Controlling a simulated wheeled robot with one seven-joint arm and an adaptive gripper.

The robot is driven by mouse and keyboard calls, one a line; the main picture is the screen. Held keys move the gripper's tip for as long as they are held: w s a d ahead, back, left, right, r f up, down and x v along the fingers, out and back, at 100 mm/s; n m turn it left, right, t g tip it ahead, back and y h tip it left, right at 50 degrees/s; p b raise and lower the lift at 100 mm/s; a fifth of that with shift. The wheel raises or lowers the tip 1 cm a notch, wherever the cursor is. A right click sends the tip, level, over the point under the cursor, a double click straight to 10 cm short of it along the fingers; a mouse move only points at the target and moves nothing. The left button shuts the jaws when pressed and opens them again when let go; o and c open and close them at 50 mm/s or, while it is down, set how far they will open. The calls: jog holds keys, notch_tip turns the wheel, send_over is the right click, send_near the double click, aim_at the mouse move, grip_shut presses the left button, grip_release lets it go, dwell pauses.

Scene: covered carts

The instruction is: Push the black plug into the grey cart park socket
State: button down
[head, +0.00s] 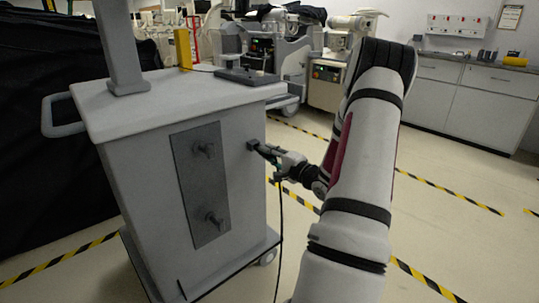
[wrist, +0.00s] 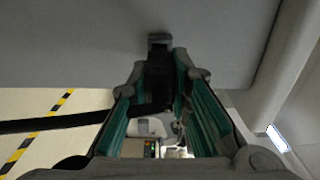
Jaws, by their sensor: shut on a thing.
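The grey cart (head: 165,105) stands at the left in the head view. Its park socket (head: 252,145) is a small dark block on the cart's right-hand face. In the wrist view the socket (wrist: 158,38) shows as a grey block at the top middle. My gripper (head: 272,156) is right at the socket, its fingers shut on the black plug (wrist: 157,82). The plug lies between the green-lined fingers and points at the socket. Its front end meets or nearly meets the socket; I cannot tell how deep it sits. A black cable (head: 280,235) hangs from the plug.
A plate with two hooks (head: 200,180) is on the cart's front face. A black covered shape (head: 45,130) stands at the left. Other machines (head: 270,50) and cabinets (head: 455,95) are behind. The floor right of the cart is open, with striped tape.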

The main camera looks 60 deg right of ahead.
jog(key=shift+p+x, duration=0.4)
jog(key=shift+x, duration=1.2)
jog(key=c, duration=1.4)
grip_release()
jog(key=v, duration=1.2)
